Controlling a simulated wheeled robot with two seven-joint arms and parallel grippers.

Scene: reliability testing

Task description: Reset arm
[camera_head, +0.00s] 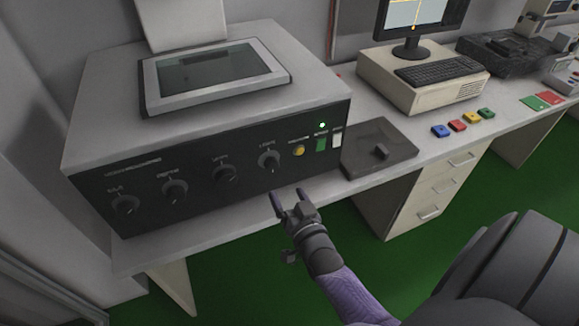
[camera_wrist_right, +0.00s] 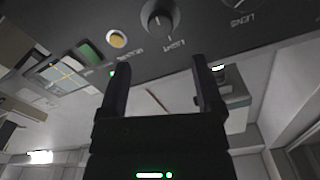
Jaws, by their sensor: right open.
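My right gripper (camera_head: 288,204) is open and empty in the head view, just in front of the dark control panel (camera_head: 215,178) of a grey machine, near the table's front edge. The right wrist view shows its two fingers (camera_wrist_right: 160,90) apart, with nothing between them. The light knob (camera_head: 269,160) is on the panel above the gripper and also shows in the right wrist view (camera_wrist_right: 157,19). A yellow button (camera_head: 299,151), a green switch (camera_head: 320,144) and a white switch (camera_head: 337,139) sit to its right. A small green lamp (camera_head: 322,125) is lit. My left gripper is not in view.
A dark flat box (camera_head: 395,158) with a small block on top stands right of the machine. Several coloured blocks (camera_head: 457,125) lie on the table (camera_head: 431,156). A monitor and keyboard (camera_head: 440,69) stand behind.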

